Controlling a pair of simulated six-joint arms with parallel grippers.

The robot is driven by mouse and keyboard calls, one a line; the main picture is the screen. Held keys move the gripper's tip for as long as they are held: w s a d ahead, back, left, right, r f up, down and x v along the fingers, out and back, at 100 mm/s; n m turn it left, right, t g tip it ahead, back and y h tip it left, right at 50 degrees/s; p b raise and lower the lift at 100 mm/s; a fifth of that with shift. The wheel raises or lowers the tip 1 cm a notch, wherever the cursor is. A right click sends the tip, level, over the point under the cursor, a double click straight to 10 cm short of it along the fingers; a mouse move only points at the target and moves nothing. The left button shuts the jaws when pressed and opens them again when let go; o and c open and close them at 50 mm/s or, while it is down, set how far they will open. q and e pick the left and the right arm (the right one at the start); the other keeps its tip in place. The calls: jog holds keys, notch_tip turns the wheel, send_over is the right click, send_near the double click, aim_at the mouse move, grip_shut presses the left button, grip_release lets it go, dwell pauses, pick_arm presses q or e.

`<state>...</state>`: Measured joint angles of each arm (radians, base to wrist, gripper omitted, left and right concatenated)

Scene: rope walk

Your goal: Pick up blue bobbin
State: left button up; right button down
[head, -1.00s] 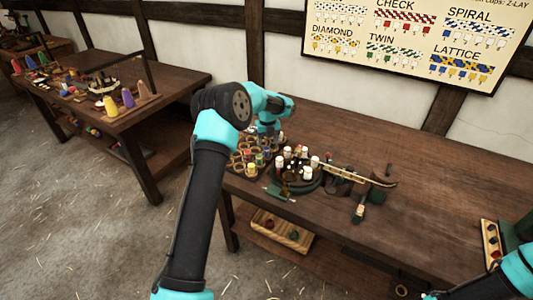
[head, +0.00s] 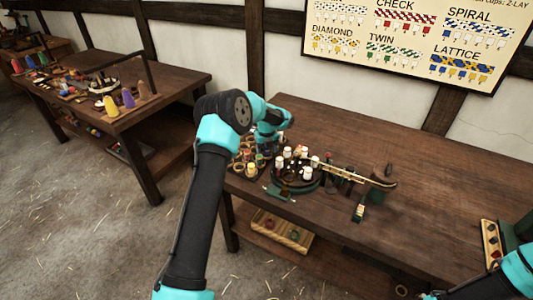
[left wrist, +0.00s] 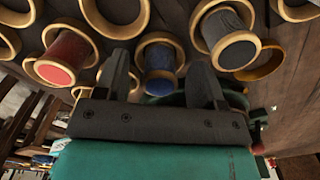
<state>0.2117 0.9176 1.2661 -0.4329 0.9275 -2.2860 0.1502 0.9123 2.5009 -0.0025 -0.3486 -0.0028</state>
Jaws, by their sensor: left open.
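In the left wrist view my left gripper (left wrist: 161,68) is open, its two dark fingers apart. A bobbin with blue thread and pale wooden rims, the blue bobbin (left wrist: 159,59), shows between and just beyond the fingers. I cannot tell whether either finger touches it. In the head view my left wrist is over the left end of the workbench, above the rack of bobbins, and hides the fingertips and the blue bobbin. Part of my right arm shows at the lower right; its gripper is out of view.
A red bobbin (left wrist: 65,57) and a dark bobbin (left wrist: 231,45) stand close on either side in the left wrist view. A round braiding stand with white-topped bobbins (head: 307,173) is just right of the rack. The workbench (head: 440,205) is mostly bare in the middle.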

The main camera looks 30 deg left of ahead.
pick_arm(q)
jog(key=shift+c, duration=0.4)
jog(key=c, duration=0.9)
notch_tip(320, 180, up, 10)
jog(key=shift+r, duration=0.1)
dwell(0.4)
